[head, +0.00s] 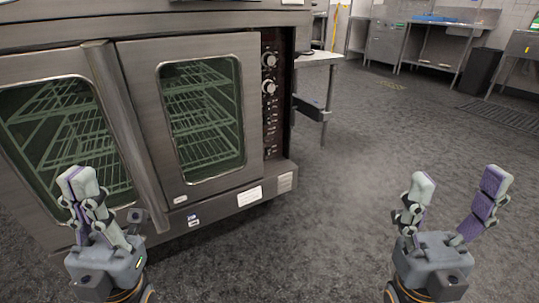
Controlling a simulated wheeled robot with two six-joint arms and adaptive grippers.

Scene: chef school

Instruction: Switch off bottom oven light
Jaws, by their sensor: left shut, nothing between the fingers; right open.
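The bottom oven (259,122) is a steel oven with two glass doors, both shut, at the left of the head view. Its dark control panel (271,128) runs down the right side, with two round knobs near the top and small switches below. The switches are too small to tell which one is for the light. My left gripper (77,186) is shut and empty in front of the left door, well left of the panel. My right gripper (457,186) is open and empty over the floor, right of and below the panel.
A long vertical handle (125,130) stands out between the doors. A steel table (318,58) is right of the oven, with a dark box-like part (312,107) between them. The grey floor (370,150) is clear to the right. A black bin (482,71) stands far back.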

